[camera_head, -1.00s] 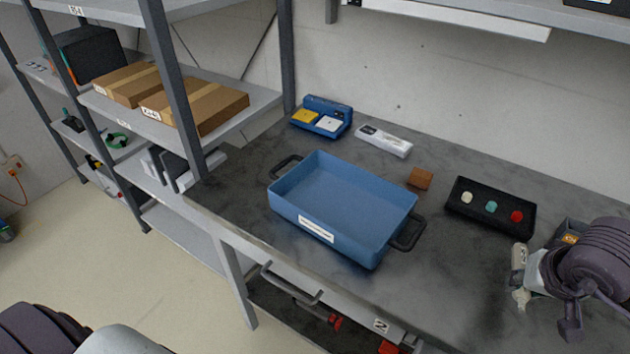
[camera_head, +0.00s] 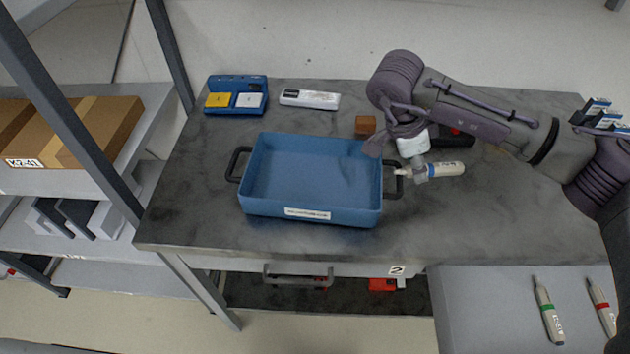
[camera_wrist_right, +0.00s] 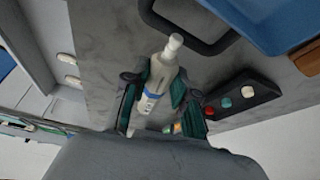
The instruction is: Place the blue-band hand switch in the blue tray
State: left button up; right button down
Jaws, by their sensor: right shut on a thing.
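The blue-band hand switch (camera_head: 446,169) is a pale cylinder with a blue band. My right gripper (camera_head: 418,172) is shut on it and holds it near the tray's right handle. In the right wrist view the switch (camera_wrist_right: 158,82) lies between the two fingers of the gripper (camera_wrist_right: 152,100), its narrow tip towards the tray. The blue tray (camera_head: 311,212) is empty and sits on the dark bench; its edge also shows in the right wrist view (camera_wrist_right: 262,22). My left gripper is not in view.
Behind the tray are a blue box with yellow and white pads (camera_head: 236,95), a white device (camera_head: 310,99) and a brown block (camera_head: 365,125). A black button box (camera_wrist_right: 240,98) stands beyond my right arm. Green-band (camera_head: 548,310) and red-band (camera_head: 602,307) switches lie on a grey surface in front.

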jog(key=w+a+r+m+g+y+p, duration=0.1)
jog(key=w+a+r+m+g+y, duration=0.15)
jog(key=m, duration=1.05)
jog(key=w+a+r+m+g+y+p, duration=0.15)
jog(key=m+y, duration=0.25)
jog(key=m, duration=0.9)
jog(key=m+t+y+p, duration=0.3)
jog(key=m+p, duration=0.2)
jog(key=m, duration=0.8)
send_over(319, 186)
jog(key=d, duration=0.2)
notch_tip(319, 186, down, 4)
notch_tip(319, 186, down, 4)
jog(key=shift+r+h+p, duration=0.2)
jog(key=shift+h+p, duration=0.05)
jog(key=shift+p, duration=0.35)
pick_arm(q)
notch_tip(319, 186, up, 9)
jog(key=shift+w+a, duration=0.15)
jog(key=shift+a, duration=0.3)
pick_arm(e)
jog(key=shift+f, duration=0.15)
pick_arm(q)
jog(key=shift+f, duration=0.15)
pick_arm(e)
jog(key=shift+f, duration=0.1)
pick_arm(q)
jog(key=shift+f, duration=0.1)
pick_arm(e)
jog(key=shift+f, duration=0.4)
